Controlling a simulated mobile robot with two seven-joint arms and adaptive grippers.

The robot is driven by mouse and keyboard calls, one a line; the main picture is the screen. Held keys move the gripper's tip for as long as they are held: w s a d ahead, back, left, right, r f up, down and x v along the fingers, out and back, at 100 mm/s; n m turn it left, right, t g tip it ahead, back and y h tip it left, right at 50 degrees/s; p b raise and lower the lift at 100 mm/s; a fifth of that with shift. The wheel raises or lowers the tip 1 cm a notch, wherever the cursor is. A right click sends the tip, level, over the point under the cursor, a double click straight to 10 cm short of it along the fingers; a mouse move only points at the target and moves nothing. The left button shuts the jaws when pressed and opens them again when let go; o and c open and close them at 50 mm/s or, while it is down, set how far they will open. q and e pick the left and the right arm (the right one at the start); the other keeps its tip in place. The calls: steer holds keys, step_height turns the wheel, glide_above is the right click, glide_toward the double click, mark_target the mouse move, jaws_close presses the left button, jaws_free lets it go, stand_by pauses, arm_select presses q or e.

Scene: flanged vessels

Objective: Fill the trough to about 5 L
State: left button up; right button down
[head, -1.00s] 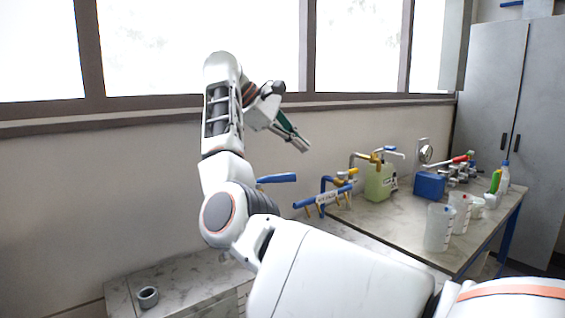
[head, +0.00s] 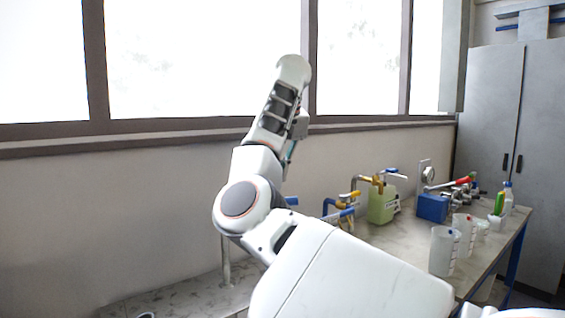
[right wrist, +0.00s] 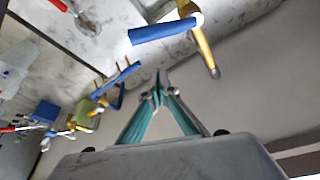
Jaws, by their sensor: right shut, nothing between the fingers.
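No trough can be made out for certain; my arm covers much of the near bench. In the right wrist view a brass tap (right wrist: 204,48) with a long blue lever (right wrist: 165,33) is close, above and right of my right gripper (right wrist: 160,78). The gripper's teal fingers are shut, tips together, and appear apart from the tap. In the head view the right gripper (head: 290,152) is mostly hidden behind my arm. The blue lever's end (head: 291,201) shows just beside the arm. My left gripper is not in view.
Other blue-handled taps (head: 340,212), a green jerrycan (head: 382,204), a blue box (head: 432,207) and clear beakers (head: 443,250) stand on or by the right bench. A grey pipe (head: 226,258) rises from the lower-left bench. A window wall runs behind; a grey cabinet (head: 500,130) is right.

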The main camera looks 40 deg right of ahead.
steer(key=shift+s+a+f, duration=0.2)
steer(key=shift+s+f, duration=0.2)
steer(key=shift+f, duration=0.25)
steer(key=shift+s+a+f, duration=0.25)
steer(key=shift+s+f, duration=0.2)
steer(key=shift+f, duration=0.25)
steer(key=shift+s+a+f, duration=0.2)
steer(key=shift+s+f, duration=0.2)
steer(key=shift+f, duration=0.25)
